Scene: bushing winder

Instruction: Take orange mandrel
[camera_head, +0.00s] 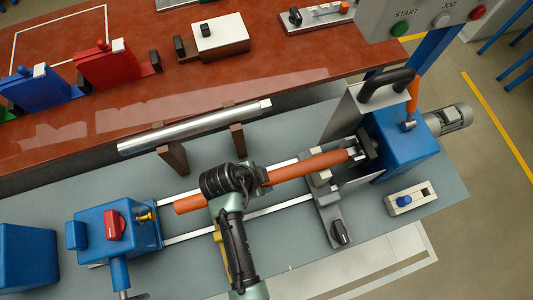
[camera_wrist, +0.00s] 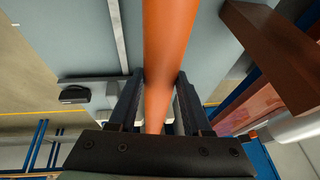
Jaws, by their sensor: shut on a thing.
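The orange mandrel (camera_head: 305,167) is a long orange rod in the head view. It lies along the winder between the blue block with the red knob (camera_head: 108,229) at the left and the blue headstock (camera_head: 400,140) at the right. Its right end is close to the chuck at the headstock; I cannot tell if they touch. Its left end is near the brass tip of the left block. My gripper reaches the mandrel near its middle, and my wrist hides that part. In the wrist view the mandrel (camera_wrist: 168,40) runs between the two fingers of my gripper (camera_wrist: 160,88), which is shut on it.
A silver cylinder (camera_head: 190,128) rests on two brown supports behind the mandrel. A grey steady rest (camera_head: 330,212) stands by its right part.

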